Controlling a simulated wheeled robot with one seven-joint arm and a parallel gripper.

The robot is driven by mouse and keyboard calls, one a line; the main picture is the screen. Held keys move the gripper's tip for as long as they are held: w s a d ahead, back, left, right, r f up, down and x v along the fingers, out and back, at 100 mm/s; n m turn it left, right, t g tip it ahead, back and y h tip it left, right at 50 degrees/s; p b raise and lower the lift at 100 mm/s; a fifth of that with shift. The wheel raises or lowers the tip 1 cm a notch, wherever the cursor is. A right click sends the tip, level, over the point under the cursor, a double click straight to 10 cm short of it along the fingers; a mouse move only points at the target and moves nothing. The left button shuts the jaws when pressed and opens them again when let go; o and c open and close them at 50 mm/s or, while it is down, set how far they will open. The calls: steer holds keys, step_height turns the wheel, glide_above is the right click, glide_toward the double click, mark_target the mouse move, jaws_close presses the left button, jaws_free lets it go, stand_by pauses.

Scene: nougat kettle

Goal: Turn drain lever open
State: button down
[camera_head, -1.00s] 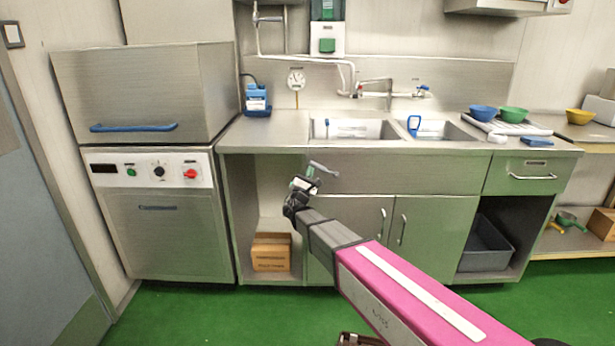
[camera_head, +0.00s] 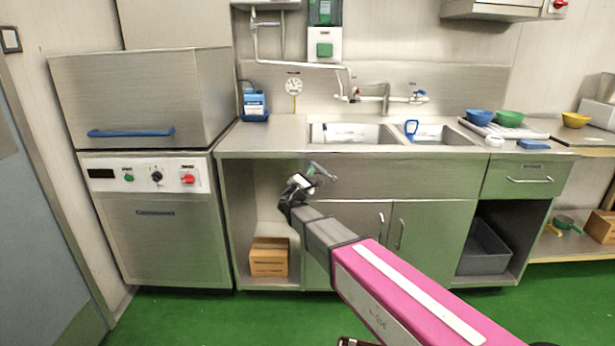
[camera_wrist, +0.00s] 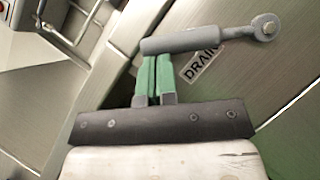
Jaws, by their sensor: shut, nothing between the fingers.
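The drain lever (camera_head: 322,171) is a grey handle on the front of the sink cabinet. In the wrist view the lever (camera_wrist: 195,39) has a thick round grip at the left and a pivot at the right end. A label reading "DRAIN" (camera_wrist: 201,66) is on the steel panel behind it. My gripper (camera_head: 308,179) is at the lever's left part in the head view. In the wrist view its green fingers (camera_wrist: 153,70) are together, with their tips at the underside of the grip. The tips are partly hidden by the grip, and I cannot tell if they touch it.
The sink basins (camera_head: 350,133) are in the counter above. An open bay below left holds a cardboard box (camera_head: 269,257). A steel machine with a blue handle (camera_head: 131,132) stands at the left. The green floor in front is clear.

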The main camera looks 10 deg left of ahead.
mark_target(330, 155)
steer(key=d+r+m+g, duration=0.1)
steer(key=m, duration=0.1)
steer(key=d+r+m+g+h, duration=0.1)
steer(key=m, duration=0.1)
steer(key=d+r+m+g+h, duration=0.1)
steer(key=r+m, duration=0.1)
steer(key=shift+w+d+r+m, duration=0.1)
steer(key=shift+w+d+m, duration=0.2)
steer(key=shift+w, duration=0.05)
steer(key=d+m+g, duration=0.1)
steer(key=d+r+m+g, duration=0.1)
steer(key=shift+w+d+r+m, duration=0.1)
steer(key=shift+w+m, duration=0.2)
steer(key=shift+w+d+r, duration=0.15)
steer(key=shift+d, duration=0.4)
